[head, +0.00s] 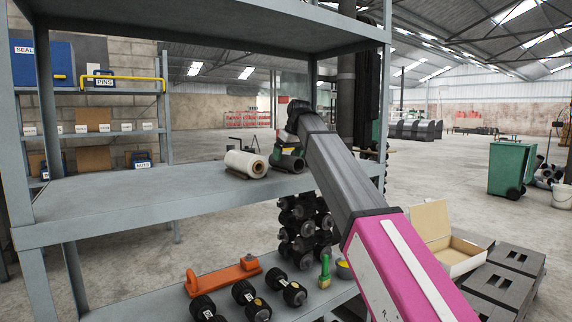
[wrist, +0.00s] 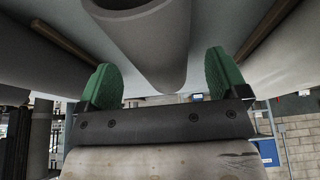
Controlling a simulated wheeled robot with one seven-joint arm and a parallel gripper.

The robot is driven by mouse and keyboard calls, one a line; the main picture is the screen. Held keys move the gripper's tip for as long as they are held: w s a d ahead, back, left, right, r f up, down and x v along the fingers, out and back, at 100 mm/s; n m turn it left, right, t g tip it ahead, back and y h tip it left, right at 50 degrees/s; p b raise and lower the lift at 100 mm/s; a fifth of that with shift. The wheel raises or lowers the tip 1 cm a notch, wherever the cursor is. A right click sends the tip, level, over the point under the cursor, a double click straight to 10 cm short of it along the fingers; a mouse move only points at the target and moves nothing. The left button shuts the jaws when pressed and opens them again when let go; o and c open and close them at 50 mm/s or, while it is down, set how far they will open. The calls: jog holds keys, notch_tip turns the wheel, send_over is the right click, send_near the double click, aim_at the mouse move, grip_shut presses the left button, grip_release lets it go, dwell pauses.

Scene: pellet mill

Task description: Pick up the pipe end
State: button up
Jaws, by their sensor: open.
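The pipe end, a grey hollow cylinder (head: 291,163), lies on the upper shelf near its right end in the head view. The wrist view, which looks upside down, shows its grey round body (wrist: 145,45) at the top, between and beyond the two green fingers. My gripper (wrist: 158,80) is open, with one finger on each side of the pipe end. In the head view my gripper (head: 284,149) is close above it, partly hidden by my arm. I cannot tell whether the fingers touch it.
A roll of pale film (head: 246,163) lies just left of the pipe end on the grey shelf (head: 130,198). The shelf's left part is bare. A top shelf (head: 220,28) and a right post (head: 384,100) frame the space. Dumbbell-like rollers (head: 243,292) and an orange tool (head: 222,277) lie below.

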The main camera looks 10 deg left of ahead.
jog(key=x, duration=0.2)
jog(key=shift+a+f, duration=0.1)
jog(key=shift+f, duration=0.1)
jog(key=shift+r, duration=0.1)
jog(key=c, duration=1.4)
jog(key=shift+r, duration=0.1)
